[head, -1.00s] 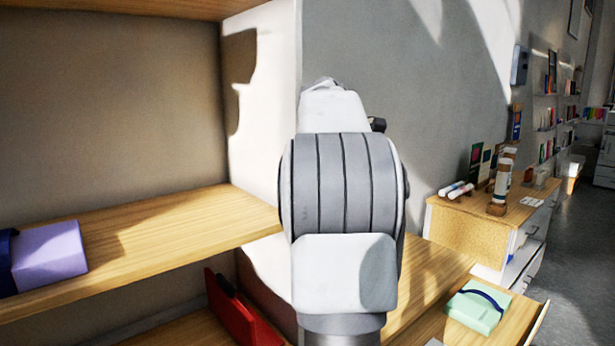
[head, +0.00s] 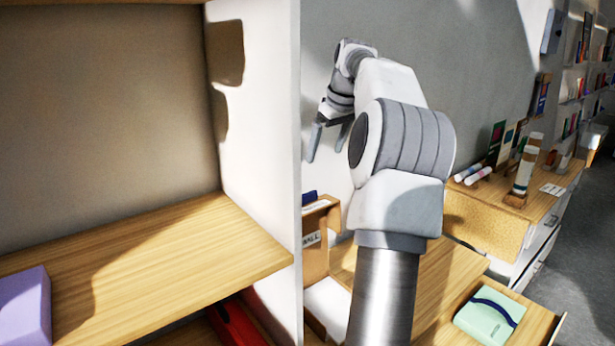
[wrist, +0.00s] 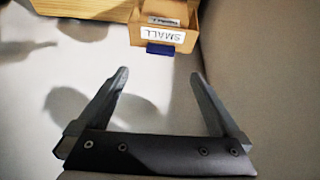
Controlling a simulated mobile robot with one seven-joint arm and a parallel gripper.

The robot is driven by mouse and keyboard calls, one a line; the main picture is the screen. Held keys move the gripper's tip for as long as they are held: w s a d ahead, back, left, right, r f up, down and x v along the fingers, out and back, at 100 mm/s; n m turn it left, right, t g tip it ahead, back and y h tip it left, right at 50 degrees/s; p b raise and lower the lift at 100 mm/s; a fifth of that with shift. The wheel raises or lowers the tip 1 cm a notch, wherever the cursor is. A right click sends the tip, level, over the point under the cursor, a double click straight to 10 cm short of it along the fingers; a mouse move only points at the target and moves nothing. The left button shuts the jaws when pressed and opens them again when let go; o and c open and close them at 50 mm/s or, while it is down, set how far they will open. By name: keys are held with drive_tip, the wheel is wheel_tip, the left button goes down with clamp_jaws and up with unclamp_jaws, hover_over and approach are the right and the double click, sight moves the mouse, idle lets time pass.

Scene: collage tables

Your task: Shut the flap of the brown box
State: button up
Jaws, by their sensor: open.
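The brown box (head: 316,262) stands on the wooden surface beyond the white shelf side, which hides its left part. A white label shows on it, partly cut off.
The white shelf side (head: 258,125) stands left of my arm. A lilac box (head: 22,305) sits on the shelf. A red thing (head: 235,326) is below it. A mint green case (head: 489,314) lies at the lower right. A cabinet with rolls and bottles stands farther right.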

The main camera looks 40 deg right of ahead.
sight(308, 194)
drive_tip(key=x, duration=0.5)
drive_tip(key=p+x, duration=0.1)
drive_tip(key=x, duration=0.5)
drive_tip(key=w+x, duration=0.1)
drive_tip(key=x, duration=0.5)
drive_tip(key=shift+w+a+r, duration=0.1)
drive_tip(key=shift+r, duration=0.1)
clamp_jaws()
